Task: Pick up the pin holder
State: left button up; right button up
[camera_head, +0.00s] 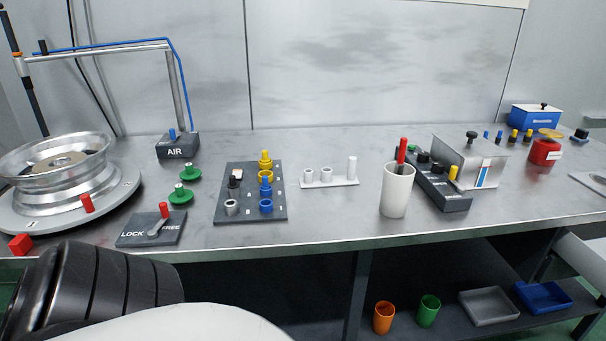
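A small white plate (316,184) lies flat near the middle of the workbench. Two short hollow cylinders and one taller upright pin (352,167) stand on it. To its left, a dark grey board (238,206) carries yellow, blue and grey pins and sockets. I cannot tell for sure which of these is the pin holder. Neither of my grippers is in view. Nothing touches the white plate or the grey board.
A white cup (397,194) with a red-handled tool stands right of the plate, beside a dark block (442,188). A metal wheel (58,163) and a LOCK/FREE lever plate (137,238) are left. The bench's front edge (330,246) runs below, with open bench before the plate.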

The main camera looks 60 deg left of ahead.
aim_at(327, 179)
jog(key=u, duration=1.65)
